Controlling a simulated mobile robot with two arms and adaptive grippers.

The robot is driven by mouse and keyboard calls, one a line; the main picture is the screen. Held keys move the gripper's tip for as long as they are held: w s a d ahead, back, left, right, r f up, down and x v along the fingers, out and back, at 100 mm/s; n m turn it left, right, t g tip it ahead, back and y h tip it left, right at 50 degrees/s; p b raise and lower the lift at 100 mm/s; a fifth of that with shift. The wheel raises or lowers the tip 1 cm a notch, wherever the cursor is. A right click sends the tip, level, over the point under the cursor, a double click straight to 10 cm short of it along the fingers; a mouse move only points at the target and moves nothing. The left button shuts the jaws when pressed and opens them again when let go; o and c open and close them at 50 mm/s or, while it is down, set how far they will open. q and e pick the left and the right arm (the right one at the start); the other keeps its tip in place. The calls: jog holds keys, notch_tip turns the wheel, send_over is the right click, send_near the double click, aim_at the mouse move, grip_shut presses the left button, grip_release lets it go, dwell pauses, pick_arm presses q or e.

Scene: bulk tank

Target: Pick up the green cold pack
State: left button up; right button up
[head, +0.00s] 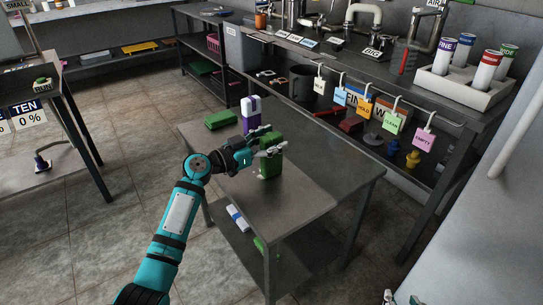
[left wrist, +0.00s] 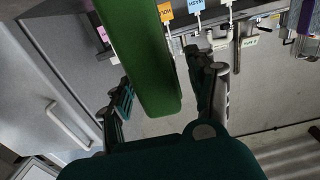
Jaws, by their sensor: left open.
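An upright green block (head: 271,160), apparently the green cold pack, stands on the small metal table (head: 318,170). My left gripper (head: 262,150) is open at its upper part. In the left wrist view the green pack (left wrist: 145,60) lies between the open fingers (left wrist: 165,88), with a gap showing on each side. A purple and white pack (head: 251,114) stands between the two. Small parts at the bottom right edge, probably my right gripper (head: 400,299), are too cut off to read.
The table's front and right are clear. A white and blue item (head: 237,217) and a green one (head: 259,244) lie on its lower shelf. Behind stands a long bench (head: 440,112) with hanging tags and a rack of labelled tubes (head: 465,88). A grey wall panel (head: 480,215) is at right.

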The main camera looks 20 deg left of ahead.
pick_arm(q)
grip_shut()
jog(key=shift+r, duration=0.1)
dwell(0.4)
